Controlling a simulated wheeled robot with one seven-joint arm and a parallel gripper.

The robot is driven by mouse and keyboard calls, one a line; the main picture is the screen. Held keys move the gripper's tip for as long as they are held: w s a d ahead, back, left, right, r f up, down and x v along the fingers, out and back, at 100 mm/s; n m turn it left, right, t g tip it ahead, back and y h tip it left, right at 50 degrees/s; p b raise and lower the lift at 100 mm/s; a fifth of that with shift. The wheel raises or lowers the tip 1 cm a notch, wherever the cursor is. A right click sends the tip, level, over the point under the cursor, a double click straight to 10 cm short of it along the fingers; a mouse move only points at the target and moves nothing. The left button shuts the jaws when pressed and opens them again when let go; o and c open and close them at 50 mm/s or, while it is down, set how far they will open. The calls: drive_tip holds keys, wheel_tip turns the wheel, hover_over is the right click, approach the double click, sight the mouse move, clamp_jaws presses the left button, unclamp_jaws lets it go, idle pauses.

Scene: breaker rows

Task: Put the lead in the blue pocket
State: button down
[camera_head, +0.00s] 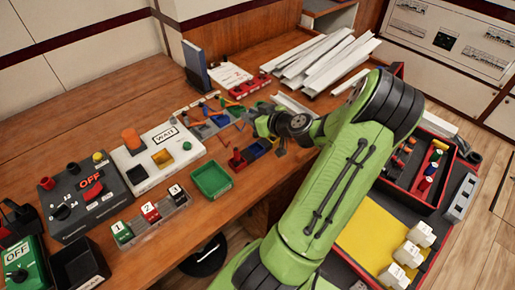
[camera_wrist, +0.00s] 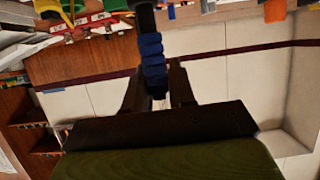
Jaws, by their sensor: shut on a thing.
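My gripper (camera_wrist: 157,84) is shut on the lead (camera_wrist: 152,50), which shows in the wrist view as a blue ribbed grip with a black part beyond it. In the head view my gripper (camera_head: 268,126) is over the wooden worktop, close to a row of small coloured pockets; the lead cannot be made out clearly there. The blue pocket (camera_head: 257,149) is in that row, between a red pocket (camera_head: 238,161) and a green one partly hidden by my gripper. A red upright piece stands at the red pocket.
A green tray (camera_head: 211,180) lies left of the pockets. A white WAIT box (camera_head: 158,152) and a dark OFF panel (camera_head: 88,198) stand further left. White channel strips (camera_head: 318,58) and a red rack (camera_head: 237,86) lie behind. Numbered blocks (camera_head: 150,212) stand in front.

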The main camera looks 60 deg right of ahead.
wheel_tip(320, 180, down, 8)
drive_tip(key=shift+f+b, duration=0.2)
drive_tip(key=shift+b, duration=1.05)
drive_tip(key=c, duration=0.9)
unclamp_jaws()
drive_tip(key=shift+c, duration=0.2)
drive_tip(key=shift+r, duration=0.1)
